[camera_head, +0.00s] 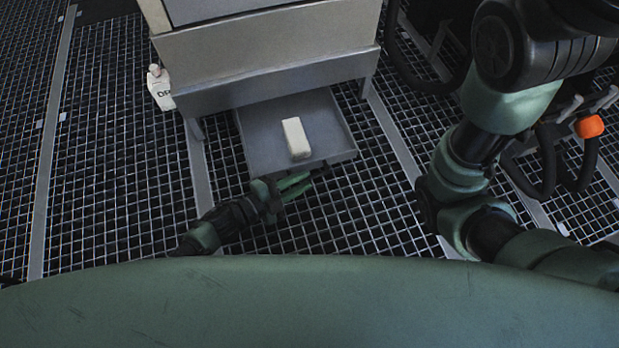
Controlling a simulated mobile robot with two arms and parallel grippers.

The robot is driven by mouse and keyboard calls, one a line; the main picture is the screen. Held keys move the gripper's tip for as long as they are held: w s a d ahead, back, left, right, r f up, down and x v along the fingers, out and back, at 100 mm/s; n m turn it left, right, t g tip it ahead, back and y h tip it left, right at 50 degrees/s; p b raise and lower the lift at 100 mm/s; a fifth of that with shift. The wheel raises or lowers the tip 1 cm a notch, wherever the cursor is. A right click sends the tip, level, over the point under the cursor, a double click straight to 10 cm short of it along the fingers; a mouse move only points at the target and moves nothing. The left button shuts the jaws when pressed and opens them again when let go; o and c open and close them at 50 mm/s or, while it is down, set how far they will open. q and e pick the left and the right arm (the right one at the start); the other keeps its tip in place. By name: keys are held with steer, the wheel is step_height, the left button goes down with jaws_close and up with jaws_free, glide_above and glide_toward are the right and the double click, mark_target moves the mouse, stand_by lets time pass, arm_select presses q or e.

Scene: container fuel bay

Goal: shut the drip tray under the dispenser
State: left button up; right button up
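The drip tray (262,148) is a shallow grey metal tray that sticks out from under the dispenser (265,50), over the floor grating. It stands pulled out toward me. A pale, cream-coloured block (296,138) lies inside it. My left gripper (303,182) is low, just in front of the tray's near edge, close to the middle of that edge. I cannot tell whether it touches the tray or whether its fingers are open. My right arm bends down at the right side, and its gripper is out of view.
A white bottle with dark lettering (159,88) stands left of the dispenser. The dispenser's legs flank the tray. Black hoses and an orange part (589,126) are at the right. The grating floor (110,170) is clear at the left.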

mark_target(310, 177)
arm_select(q)
steer(key=b+x, duration=0.1)
steer(key=x, duration=0.2)
steer(key=shift+w+d, duration=0.1)
jaws_close()
steer(key=shift+r, duration=0.1)
stand_by(1.4)
